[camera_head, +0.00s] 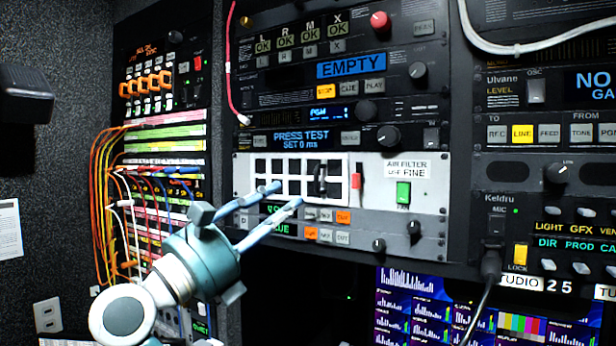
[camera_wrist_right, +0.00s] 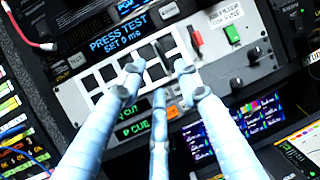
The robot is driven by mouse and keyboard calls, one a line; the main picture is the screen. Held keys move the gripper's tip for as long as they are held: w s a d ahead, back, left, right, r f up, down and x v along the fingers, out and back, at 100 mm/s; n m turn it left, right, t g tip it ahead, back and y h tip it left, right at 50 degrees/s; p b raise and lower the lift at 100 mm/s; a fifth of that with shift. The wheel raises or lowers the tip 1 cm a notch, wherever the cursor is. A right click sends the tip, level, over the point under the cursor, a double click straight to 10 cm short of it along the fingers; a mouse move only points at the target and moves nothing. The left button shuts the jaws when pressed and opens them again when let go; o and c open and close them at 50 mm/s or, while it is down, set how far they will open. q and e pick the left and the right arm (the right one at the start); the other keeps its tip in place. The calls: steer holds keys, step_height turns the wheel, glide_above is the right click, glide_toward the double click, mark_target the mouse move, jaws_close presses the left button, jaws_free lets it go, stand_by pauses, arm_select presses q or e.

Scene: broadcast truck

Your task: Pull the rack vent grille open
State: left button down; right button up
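The rack vent grille (camera_head: 296,177) is a white frame with dark square openings, set in a pale grey panel in the head view. A dark upright handle (camera_head: 321,178) stands on its right part. The grille looks closed, flush with the panel. My right gripper (camera_head: 285,193) is in front of the grille's lower part, left of the handle in the head view. Its fingers are spread and nothing is between them. In the right wrist view, the fingertips point at the grille (camera_wrist_right: 98,84), with the handle (camera_wrist_right: 160,52) between and beyond them. Contact cannot be told. My left gripper is not in view.
A red latch-like piece (camera_head: 357,183) and a green switch (camera_head: 403,193) sit right of the grille. Knobs (camera_head: 379,245) stick out below. Orange and red cables (camera_head: 103,190) hang at the left. A monitor (camera_head: 420,305) lies below right.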

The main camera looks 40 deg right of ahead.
mark_target(309, 184)
steer(key=p+x, duration=0.4)
steer(key=x, duration=0.4)
steer(key=shift+d, duration=0.3)
jaws_close()
